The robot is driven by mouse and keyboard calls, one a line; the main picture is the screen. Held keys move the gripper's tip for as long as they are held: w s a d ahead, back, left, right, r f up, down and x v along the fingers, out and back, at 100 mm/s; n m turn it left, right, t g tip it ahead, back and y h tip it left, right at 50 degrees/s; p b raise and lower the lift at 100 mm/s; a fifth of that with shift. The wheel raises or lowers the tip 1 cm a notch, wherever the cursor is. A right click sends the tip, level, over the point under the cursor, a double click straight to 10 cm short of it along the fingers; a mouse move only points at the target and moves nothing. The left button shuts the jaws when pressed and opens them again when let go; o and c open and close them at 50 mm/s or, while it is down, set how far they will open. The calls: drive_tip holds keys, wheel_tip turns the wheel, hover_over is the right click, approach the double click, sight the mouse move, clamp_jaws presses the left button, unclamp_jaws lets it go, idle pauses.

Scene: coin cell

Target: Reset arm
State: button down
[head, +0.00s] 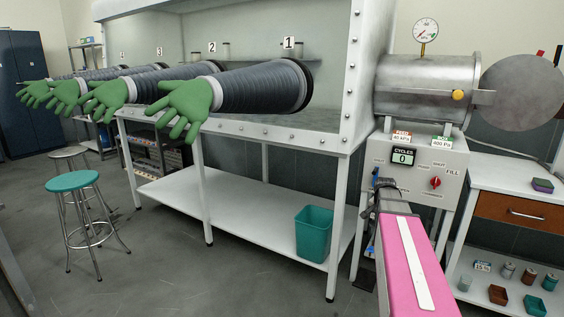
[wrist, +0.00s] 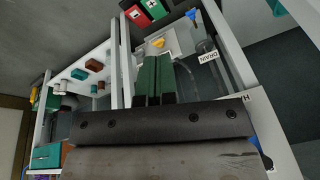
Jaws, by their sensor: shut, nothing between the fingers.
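My arm's pink link (head: 405,262) rises at the lower right of the head view, in front of the control panel (head: 432,168). My gripper (wrist: 156,62) shows in the wrist view as two dark green fingers side by side, closed together with nothing between them. In the head view the gripper is mostly hidden and cannot be made out clearly.
The glovebox bench (head: 250,128) has green gloves (head: 185,108) sticking out. A steel chamber (head: 425,88) with its round door (head: 522,92) swung open sits above the panel. A side bench (head: 515,190) stands right, a teal bin (head: 313,232) below, and a teal stool (head: 72,181) left.

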drive_tip(key=s+a+f+n+g, duration=0.1)
drive_tip(key=s+a+f+n, duration=0.2)
drive_tip(key=s+a, duration=0.3)
drive_tip(key=s+a+f+n+g+y, duration=0.1)
drive_tip(key=s+a+f+n, duration=0.2)
drive_tip(key=s+a+f, duration=0.2)
drive_tip(key=s+a+f+n+g, duration=0.1)
drive_tip(key=s+a+f+n, duration=0.3)
drive_tip(key=s+a, duration=0.4)
drive_tip(key=a, duration=0.3)
drive_tip(key=shift+s+f, duration=0.2)
drive_tip(key=shift+f, duration=0.05)
